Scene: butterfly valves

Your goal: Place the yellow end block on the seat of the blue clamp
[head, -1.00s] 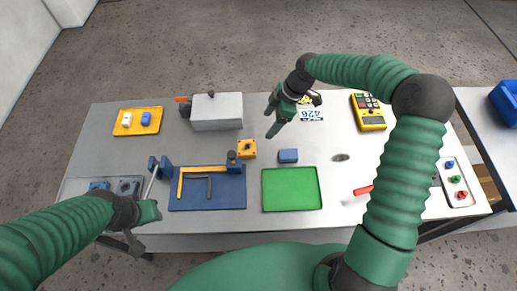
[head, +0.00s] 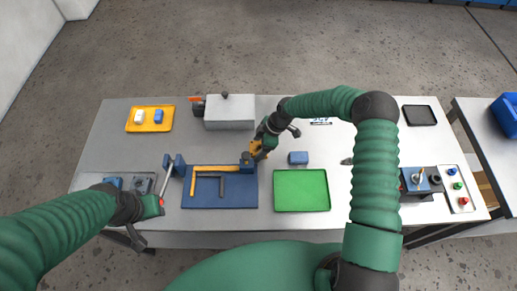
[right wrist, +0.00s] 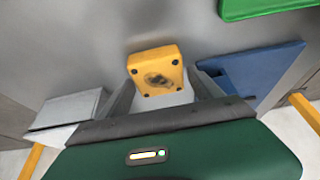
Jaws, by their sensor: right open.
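The yellow end block (head: 256,151) is on the table beside the blue mat, mostly covered by my right gripper (head: 263,148) in the head view. In the right wrist view the yellow end block (right wrist: 155,70) shows its corner holes and a dark centre. My right gripper (right wrist: 163,95) is open, with the block at its fingertips. Blue clamp-like parts (head: 174,164) stand at the mat's left edge, and another blue part (head: 248,166) is at its upper right; I cannot tell which is the clamp's seat. My left gripper (head: 146,215) is at the lower left, away from the block.
The blue mat (head: 225,198) holds a yellow bar and a dark bar. A green tray (head: 301,190) and a blue block (head: 298,158) are to the right. A grey box (head: 230,112) and an orange tray (head: 132,126) are behind. My right arm covers the table's right part.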

